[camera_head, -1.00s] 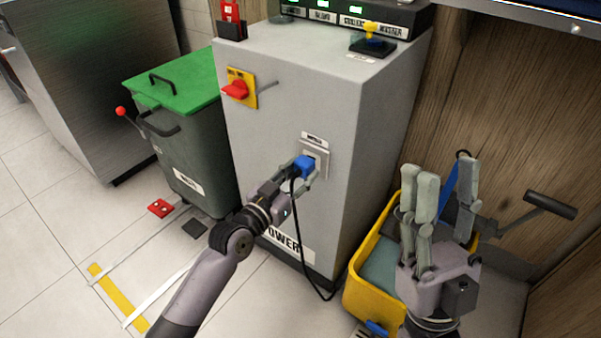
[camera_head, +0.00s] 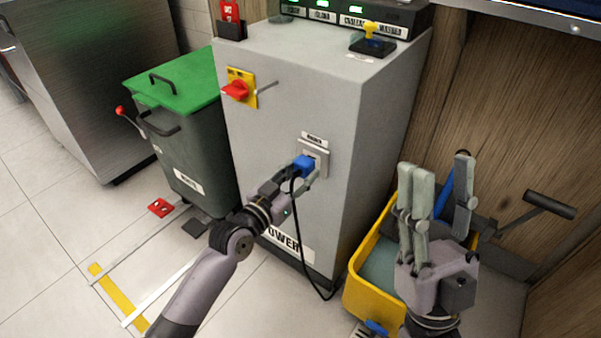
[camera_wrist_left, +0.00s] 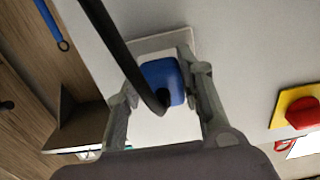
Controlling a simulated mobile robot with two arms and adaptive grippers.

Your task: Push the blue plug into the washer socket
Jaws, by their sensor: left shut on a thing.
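The blue plug (camera_head: 304,166) is at the face of the washer socket (camera_head: 316,157) on the front of the grey power cabinet. My left gripper (camera_head: 304,172) is shut on the plug, with a finger on each side of it. The left wrist view shows the blue plug (camera_wrist_left: 162,82) between both fingers, in front of the light socket plate (camera_wrist_left: 150,45). The contact between plug and socket is hidden, so I cannot tell how deep it sits. A black cable hangs from the plug. My right gripper (camera_head: 440,195) is open and empty, right of the cabinet.
A red rotary switch (camera_head: 236,91) on a yellow plate is up and left of the socket. A green-lidded bin (camera_head: 180,130) stands left of the cabinet. A yellow bucket (camera_head: 372,295) stands at the cabinet's right, below my right gripper. Wood panelling closes the right side.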

